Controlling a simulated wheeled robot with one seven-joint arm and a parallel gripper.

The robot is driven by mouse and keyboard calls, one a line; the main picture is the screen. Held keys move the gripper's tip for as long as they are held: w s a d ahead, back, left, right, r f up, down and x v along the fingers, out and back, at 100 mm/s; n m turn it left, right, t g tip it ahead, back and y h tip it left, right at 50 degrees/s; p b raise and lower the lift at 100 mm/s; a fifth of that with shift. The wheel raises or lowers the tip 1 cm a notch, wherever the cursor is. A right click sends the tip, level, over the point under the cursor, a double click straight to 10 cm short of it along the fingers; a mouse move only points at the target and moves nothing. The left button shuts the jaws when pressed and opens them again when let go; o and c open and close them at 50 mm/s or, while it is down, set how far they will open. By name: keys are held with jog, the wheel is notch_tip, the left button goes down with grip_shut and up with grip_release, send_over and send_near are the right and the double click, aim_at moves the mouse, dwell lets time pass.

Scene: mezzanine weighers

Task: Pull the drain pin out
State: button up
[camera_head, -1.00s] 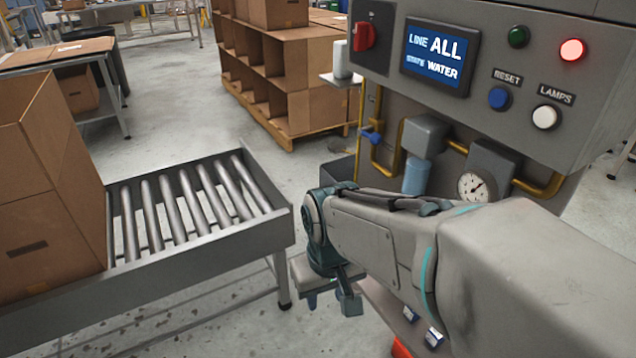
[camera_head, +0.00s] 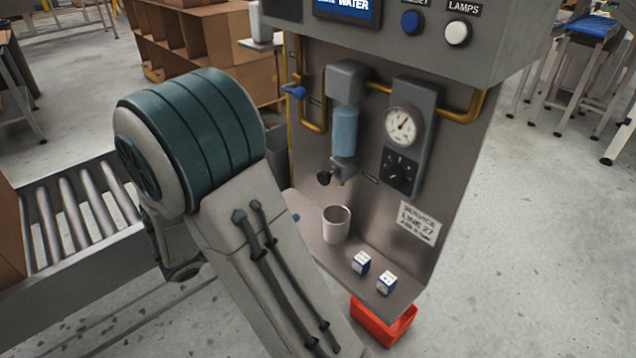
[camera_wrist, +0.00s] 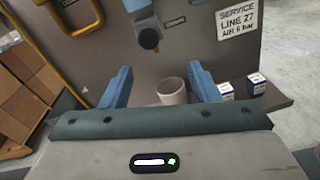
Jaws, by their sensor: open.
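The blue filter bowl (camera_head: 345,132) hangs under a grey block on the panel, with a dark knob (camera_head: 324,178) and a small metal fitting at its lower end. This looks like the drain, but the pin itself is too small to make out. In the wrist view the dark round knob (camera_wrist: 149,39) faces me, above and beyond the fingers. My gripper (camera_wrist: 160,70) is open, its two blue fingers apart with nothing held between them. The knob is apart from both fingers.
A gauge (camera_head: 404,126) and yellow pipes flank the bowl. A red bin (camera_head: 383,322) sits below.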

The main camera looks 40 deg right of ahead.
aim_at(321, 179)
jog(key=shift+n+t+h, duration=0.3)
jog(key=shift+n, duration=0.1)
jog(key=d+b, duration=0.1)
jog(key=d, duration=0.3)
jog(key=w+d+b, duration=0.1)
jog(key=d, duration=0.3)
jog(key=w+d+b, duration=0.1)
jog(key=d, duration=0.3)
jog(key=shift+f+b, duration=0.1)
jog(key=shift+b, duration=0.25)
jog(key=shift+w+d, duration=0.15)
jog(key=shift+d, duration=0.55)
